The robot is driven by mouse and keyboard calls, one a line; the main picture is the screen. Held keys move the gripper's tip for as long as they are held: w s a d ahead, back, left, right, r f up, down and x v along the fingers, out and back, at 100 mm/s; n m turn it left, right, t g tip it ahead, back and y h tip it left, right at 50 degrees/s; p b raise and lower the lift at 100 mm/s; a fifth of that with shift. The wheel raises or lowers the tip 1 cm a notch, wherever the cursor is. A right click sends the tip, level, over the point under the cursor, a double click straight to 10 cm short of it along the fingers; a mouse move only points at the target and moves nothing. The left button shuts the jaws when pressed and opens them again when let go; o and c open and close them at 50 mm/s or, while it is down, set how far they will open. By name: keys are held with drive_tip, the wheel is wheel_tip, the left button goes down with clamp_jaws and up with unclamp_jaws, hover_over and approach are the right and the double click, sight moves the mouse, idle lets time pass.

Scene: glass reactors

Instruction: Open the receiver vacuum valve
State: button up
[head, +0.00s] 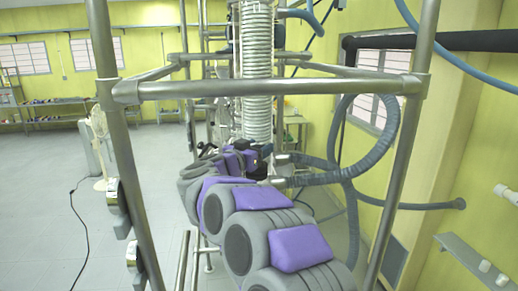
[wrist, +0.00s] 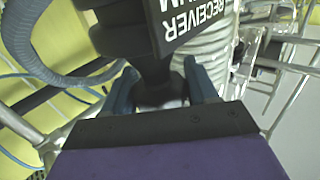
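In the head view my gripper (head: 258,165) is small at the far end of my purple and grey arm, beside the coiled glass column, and the valve there is too small to make out.
A ribbed column (head: 257,70) stands behind the gripper. A grey hose (head: 350,175) loops at the right. A white fan (head: 98,125) stands at the left, with open floor around it.

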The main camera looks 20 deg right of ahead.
drive_tip(key=shift+s+a+r, duration=0.15)
drive_tip(key=shift+s+a, duration=0.1)
drive_tip(key=shift+a, duration=0.35)
drive_tip(key=shift+c, duration=1.4)
drive_tip(key=shift+d, duration=0.1)
drive_tip(key=shift+c, duration=0.6)
drive_tip(key=shift+r, duration=0.1)
drive_tip(key=shift+r, duration=0.1)
drive_tip(key=o, duration=0.7)
drive_tip(key=shift+o, duration=1.2)
drive_tip(key=shift+w, duration=0.15)
